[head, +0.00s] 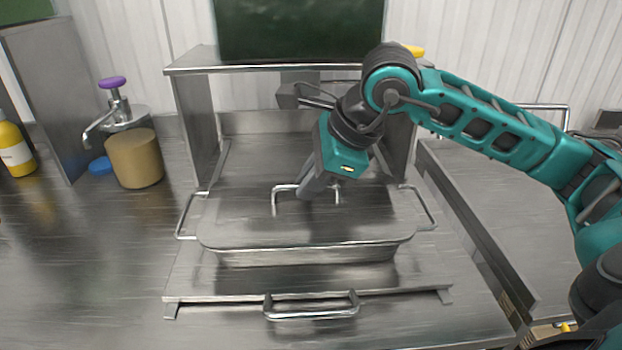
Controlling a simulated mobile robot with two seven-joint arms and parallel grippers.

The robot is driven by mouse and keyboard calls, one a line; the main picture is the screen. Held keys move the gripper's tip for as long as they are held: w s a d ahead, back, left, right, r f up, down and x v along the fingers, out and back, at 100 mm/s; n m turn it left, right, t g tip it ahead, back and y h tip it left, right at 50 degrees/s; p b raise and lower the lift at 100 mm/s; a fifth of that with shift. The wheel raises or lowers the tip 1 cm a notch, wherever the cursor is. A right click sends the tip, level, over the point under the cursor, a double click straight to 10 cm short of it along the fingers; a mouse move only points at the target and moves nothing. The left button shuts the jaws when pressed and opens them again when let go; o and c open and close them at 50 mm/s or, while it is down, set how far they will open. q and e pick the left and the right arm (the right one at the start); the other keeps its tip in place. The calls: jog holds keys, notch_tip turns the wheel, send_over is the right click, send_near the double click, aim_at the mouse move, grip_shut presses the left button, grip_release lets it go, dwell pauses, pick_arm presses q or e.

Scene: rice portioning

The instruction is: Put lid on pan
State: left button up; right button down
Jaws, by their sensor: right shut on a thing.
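The metal lid (250,226) lies flat over the rectangular metal pan (310,256) in the middle of the head view. The pan's front wall shows under the lid's edge, and its wire side handles stick out left and right. The lid has a raised bar handle (275,200) on top. My right gripper (308,192) comes down from the upper right and is shut on the lid handle; its fingertips partly cover the handle. Whether the lid is fully seated at the back cannot be told. My left gripper is not in view.
The pan stands on a metal board (205,285) with a front bar handle (312,313). A metal shelf (245,60) stands behind. A tan pump container (134,158), a blue cap (100,166) and a yellow bottle (15,150) are at left. The left counter front is clear.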

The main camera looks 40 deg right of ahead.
jog(key=shift+f, duration=0.1)
dwell(0.3)
jog(key=c, duration=1.1)
grip_release()
jog(key=v, duration=1.3)
jog(key=shift+p, duration=0.3)
